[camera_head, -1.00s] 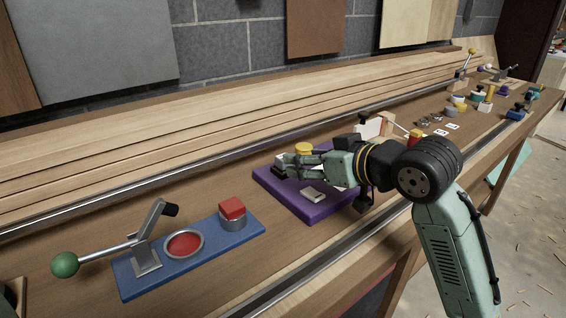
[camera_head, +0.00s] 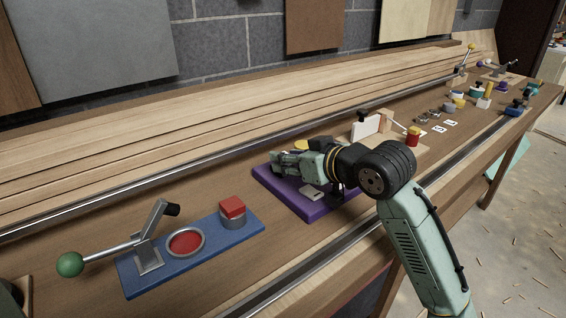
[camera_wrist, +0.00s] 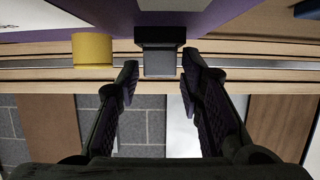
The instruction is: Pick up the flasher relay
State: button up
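A dark grey block with a wider black part, which looks like the flasher relay (camera_wrist: 159,60), shows in the wrist view at the edge of the purple mat (camera_wrist: 225,12). My gripper (camera_wrist: 160,80) is open. Its fingertips lie to either side of the block in that view, with narrow gaps; I cannot tell how deep they reach around it. In the head view my gripper (camera_head: 282,160) is low over the back left of the purple mat (camera_head: 318,212) and largely hides the block there.
A yellow cylinder (camera_wrist: 92,49) stands close beside the block and shows behind my gripper in the head view (camera_head: 308,145). A small pale grey piece (camera_head: 312,191) lies on the mat. A blue board (camera_head: 190,255) with a lever and a red button is to the left.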

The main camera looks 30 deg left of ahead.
grip_shut()
jog(key=shift+r, duration=0.15)
